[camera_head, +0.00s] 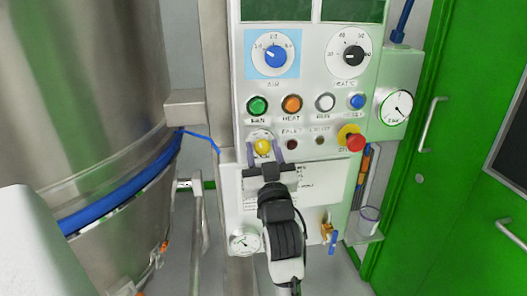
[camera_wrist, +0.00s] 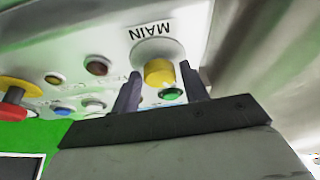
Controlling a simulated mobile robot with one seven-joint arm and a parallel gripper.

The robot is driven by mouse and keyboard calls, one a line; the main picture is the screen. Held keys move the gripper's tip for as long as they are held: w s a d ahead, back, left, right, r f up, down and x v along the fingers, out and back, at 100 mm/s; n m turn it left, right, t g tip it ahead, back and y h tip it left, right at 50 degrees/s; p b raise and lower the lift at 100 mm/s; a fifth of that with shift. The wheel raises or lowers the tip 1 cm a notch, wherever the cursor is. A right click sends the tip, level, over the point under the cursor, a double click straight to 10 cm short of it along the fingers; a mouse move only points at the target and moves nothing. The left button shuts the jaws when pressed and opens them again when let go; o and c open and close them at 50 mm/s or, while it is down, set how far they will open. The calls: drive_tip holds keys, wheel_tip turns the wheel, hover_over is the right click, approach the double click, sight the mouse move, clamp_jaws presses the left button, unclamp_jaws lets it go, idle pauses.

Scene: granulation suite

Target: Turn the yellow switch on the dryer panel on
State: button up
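The yellow switch (camera_head: 263,146) is a round knob at the lower left of the white dryer panel (camera_head: 315,175). In the wrist view the yellow switch (camera_wrist: 159,73) sits on a pale round plate marked MAIN, which appears upside down. My gripper (camera_head: 265,154) is open in front of the panel, with one dark finger on each side of the switch. In the wrist view a gap shows between the switch and each finger of my gripper (camera_wrist: 160,84). I cannot tell how deep the fingertips reach around it. The switch's pointer direction is not clear.
Above the switch are a green button (camera_head: 257,106), an orange button (camera_head: 291,104) and two dials. A red emergency knob (camera_head: 355,142) is to the right. A steel vessel (camera_head: 85,110) stands left and a green door (camera_head: 455,130) right.

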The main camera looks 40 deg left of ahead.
drive_tip(key=c, duration=0.7)
drive_tip(key=shift+o, duration=0.2)
drive_tip(key=shift+r+m+p, duration=0.1)
drive_tip(key=shift+m+p, duration=0.3)
drive_tip(key=shift+m, duration=0.1)
drive_tip(key=shift+a+m+t+h+p, duration=0.1)
drive_tip(key=shift+m+t+h+p, duration=0.45)
drive_tip(key=shift+m, duration=0.25)
drive_tip(key=shift+s+m+t+h+p, duration=0.1)
drive_tip(key=shift+m+t+h+p, duration=0.35)
drive_tip(key=shift+m, duration=0.75)
drive_tip(key=m+h, duration=0.1)
drive_tip(key=m, duration=0.2)
drive_tip(key=m+t+h+b, duration=0.1)
drive_tip(key=m, duration=0.2)
drive_tip(key=shift+h, duration=0.4)
drive_tip(key=shift+m+h+b, duration=1)
drive_tip(key=shift+m+b, duration=0.05)
drive_tip(key=shift+m, duration=1.55)
drive_tip(key=shift+m+t, duration=0.3)
